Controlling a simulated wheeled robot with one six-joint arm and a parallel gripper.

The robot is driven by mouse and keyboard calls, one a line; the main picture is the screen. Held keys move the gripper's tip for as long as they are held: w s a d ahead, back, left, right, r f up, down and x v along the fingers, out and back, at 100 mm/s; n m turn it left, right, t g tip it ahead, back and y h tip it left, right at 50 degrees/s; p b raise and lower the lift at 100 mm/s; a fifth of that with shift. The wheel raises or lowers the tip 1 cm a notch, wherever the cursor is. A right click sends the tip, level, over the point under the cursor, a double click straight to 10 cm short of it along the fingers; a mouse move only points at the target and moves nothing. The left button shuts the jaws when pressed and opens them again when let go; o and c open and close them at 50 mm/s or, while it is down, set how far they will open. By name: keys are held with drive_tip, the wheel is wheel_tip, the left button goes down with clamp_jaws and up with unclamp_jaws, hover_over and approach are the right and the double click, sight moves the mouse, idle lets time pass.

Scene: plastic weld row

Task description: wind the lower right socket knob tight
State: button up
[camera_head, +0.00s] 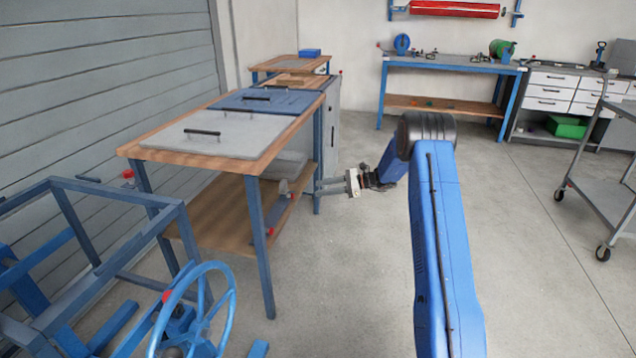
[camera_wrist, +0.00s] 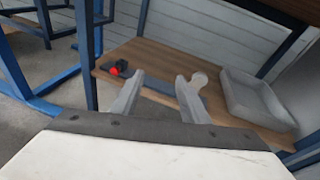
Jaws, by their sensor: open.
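In the head view a narrow grey bar (camera_head: 284,212) lies along the right edge of the bench's lower shelf. A pale round knob (camera_head: 283,187) stands at its far end, with a small red part close by. In the wrist view the pale round knob (camera_wrist: 199,79) shows just beyond the right fingertip, and a red ball on a black piece (camera_wrist: 115,70) lies left of the left finger. I cannot tell for sure which is the lower right socket knob. My gripper (camera_head: 319,187) is open and empty beside the shelf; its fingers (camera_wrist: 160,78) point at the bar.
The wooden bench (camera_head: 136,152) has blue legs; one leg (camera_head: 317,160) stands close to my fingers. A grey tray (camera_wrist: 258,100) sits on the lower shelf (camera_head: 210,215). A blue handwheel and frame (camera_head: 195,310) stand front left.

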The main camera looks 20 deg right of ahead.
drive_tip(key=s+a+r+n+g+h, duration=0.1)
drive_tip(key=s+a+r+n+g, duration=0.1)
drive_tip(key=s+r, duration=0.6)
drive_tip(key=a+n, duration=0.1)
drive_tip(key=a, duration=0.1)
drive_tip(key=shift+a+r+h, duration=0.2)
drive_tip(key=shift+a+h, duration=0.1)
drive_tip(key=m+t+y, duration=0.3)
drive_tip(key=m+t, duration=0.2)
drive_tip(key=t, duration=0.1)
approach(294, 196)
drive_tip(key=x, duration=0.8)
drive_tip(key=shift+w+d, duration=0.1)
drive_tip(key=shift+f, duration=0.1)
clamp_jaws()
